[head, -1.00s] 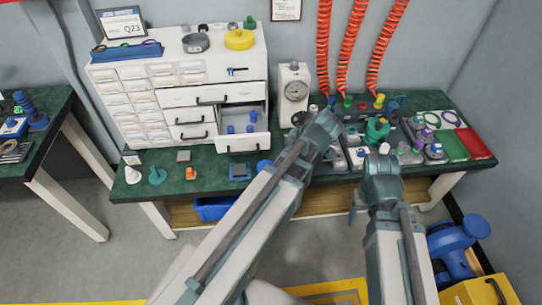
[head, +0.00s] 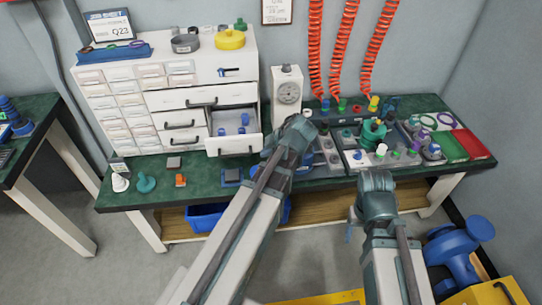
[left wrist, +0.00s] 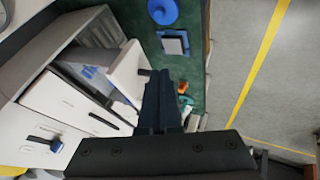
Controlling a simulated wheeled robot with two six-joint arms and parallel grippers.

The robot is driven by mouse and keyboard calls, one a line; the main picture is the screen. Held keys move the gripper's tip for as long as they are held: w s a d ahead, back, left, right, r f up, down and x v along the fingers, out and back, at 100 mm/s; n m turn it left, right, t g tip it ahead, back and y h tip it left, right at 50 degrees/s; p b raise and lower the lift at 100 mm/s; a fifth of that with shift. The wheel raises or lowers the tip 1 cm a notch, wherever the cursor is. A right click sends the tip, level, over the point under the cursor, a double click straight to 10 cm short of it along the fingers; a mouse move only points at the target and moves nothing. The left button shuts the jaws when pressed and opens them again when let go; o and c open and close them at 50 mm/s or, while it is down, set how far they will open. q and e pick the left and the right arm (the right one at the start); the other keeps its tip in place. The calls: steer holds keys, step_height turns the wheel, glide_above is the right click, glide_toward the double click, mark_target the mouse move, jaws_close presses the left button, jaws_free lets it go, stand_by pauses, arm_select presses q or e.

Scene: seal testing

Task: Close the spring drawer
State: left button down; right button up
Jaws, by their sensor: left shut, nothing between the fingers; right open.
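The spring drawer (head: 234,145) is pulled out of the white cabinet (head: 207,78), with small blue parts (head: 243,125) inside. Its white front also shows in the left wrist view (left wrist: 128,70), with the dark handle on its outer face. My left gripper (left wrist: 160,78) is shut and empty. Its fingertips are close to the drawer front by the handle; I cannot tell whether they touch. In the head view the left arm's end is just right of the drawer and its fingers are hidden. My right gripper (head: 352,217) is open and empty in front of the bench, well away from the drawer.
A white gauge box (head: 288,90) stands right of the cabinet. A dark tray with several fittings (head: 375,135) and a red tray (head: 472,143) lie farther right. An orange part (head: 181,180) and a small block (head: 231,176) lie on the green benchtop (head: 205,187).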

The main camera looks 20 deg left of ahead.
mark_target(255, 149)
arm_select(q)
steer(key=w+a+f, duration=0.1)
steer(key=w+a+f+b, duration=0.1)
steer(key=w+a, duration=0.1)
steer(key=shift+f, duration=0.1)
steer(key=shift+w+a, duration=0.35)
steer(key=shift+w, duration=0.15)
arm_select(e)
steer(key=shift+f, duration=1.1)
arm_select(q)
steer(key=shift+w, duration=0.1)
steer(key=w+a, duration=0.5)
steer(key=w, duration=0.3)
steer(key=w+a, duration=0.4)
steer(key=w, duration=0.3)
steer(key=shift+w+a, duration=0.5)
